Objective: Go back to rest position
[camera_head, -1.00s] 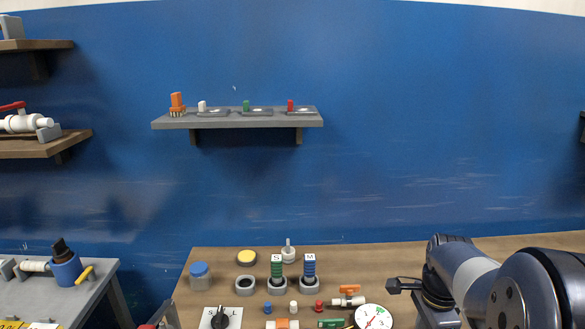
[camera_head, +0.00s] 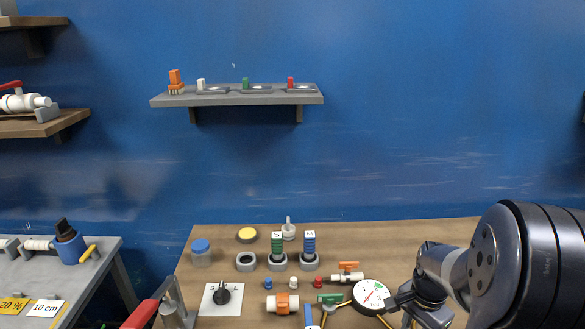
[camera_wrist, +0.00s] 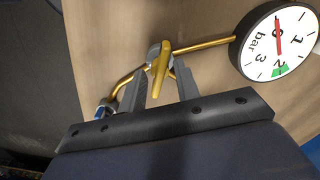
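My gripper (camera_head: 408,302) is at the lower right of the head view, over the table beside the white pressure gauge (camera_head: 370,296). In the wrist view my gripper (camera_wrist: 163,78) has its two grey fingers apart. A yellow lever (camera_wrist: 159,72) on a brass-coloured pipe (camera_wrist: 203,46) shows between them, with gaps visible on both sides. I cannot tell how far beyond the fingertips the lever lies. The gauge also shows at the upper right of the wrist view (camera_wrist: 275,45), its red needle near 0.
The wooden table (camera_head: 375,237) carries several caps, valves and a black knob on a white plate (camera_head: 222,298). A red-handled valve (camera_head: 160,306) stands at the front left. A grey shelf (camera_head: 236,99) hangs on the blue wall. The table's back right is clear.

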